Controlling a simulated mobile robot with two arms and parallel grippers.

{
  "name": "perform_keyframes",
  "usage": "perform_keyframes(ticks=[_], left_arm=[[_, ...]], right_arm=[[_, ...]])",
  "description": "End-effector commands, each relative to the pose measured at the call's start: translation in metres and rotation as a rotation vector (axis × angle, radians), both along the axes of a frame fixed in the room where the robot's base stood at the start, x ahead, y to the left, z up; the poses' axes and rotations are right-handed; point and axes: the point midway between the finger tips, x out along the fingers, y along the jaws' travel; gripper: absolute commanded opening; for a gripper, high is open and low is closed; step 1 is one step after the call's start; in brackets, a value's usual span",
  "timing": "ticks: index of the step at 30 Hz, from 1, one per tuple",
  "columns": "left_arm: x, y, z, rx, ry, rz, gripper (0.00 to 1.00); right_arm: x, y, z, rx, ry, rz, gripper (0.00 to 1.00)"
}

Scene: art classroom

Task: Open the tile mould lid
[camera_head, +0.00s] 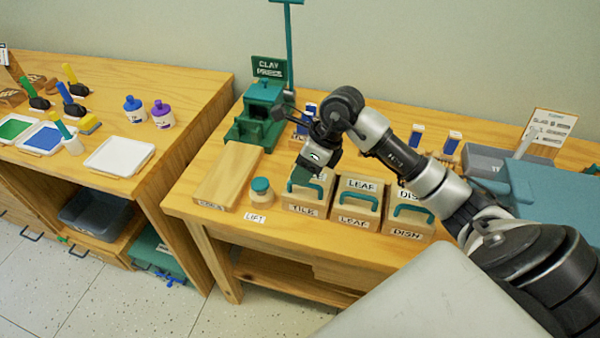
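The tile mould (303,210) is a wooden box at the left end of a row of three on the wooden bench. Its front label appears to read TILE. Its lid looks shut and has a teal loop handle (320,190) at the front. My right gripper (312,168) reaches in from the right and hangs just above the back part of the tile mould, covering part of its lid. I cannot tell whether it touches the mould or whether its fingers are open. My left gripper is not in view.
The leaf mould (354,221) and dish mould (405,229) stand close to the right. The green clay press (262,110) stands behind. Bare bench lies in front.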

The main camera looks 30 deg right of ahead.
Motion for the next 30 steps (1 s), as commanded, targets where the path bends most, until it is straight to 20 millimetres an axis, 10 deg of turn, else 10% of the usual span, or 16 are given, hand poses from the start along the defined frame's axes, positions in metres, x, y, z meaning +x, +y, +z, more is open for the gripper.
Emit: perform_keyframes(ticks=[14,22,30], left_arm=[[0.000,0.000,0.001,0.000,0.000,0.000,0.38],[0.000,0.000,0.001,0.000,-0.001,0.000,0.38],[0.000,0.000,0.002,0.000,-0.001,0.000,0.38]], right_arm=[[0.003,0.008,-0.017,0.001,0.001,0.000,0.38],[0.003,0.007,-0.017,0.001,0.001,0.000,0.00],[0.003,0.007,-0.017,0.001,0.001,0.000,0.00]])
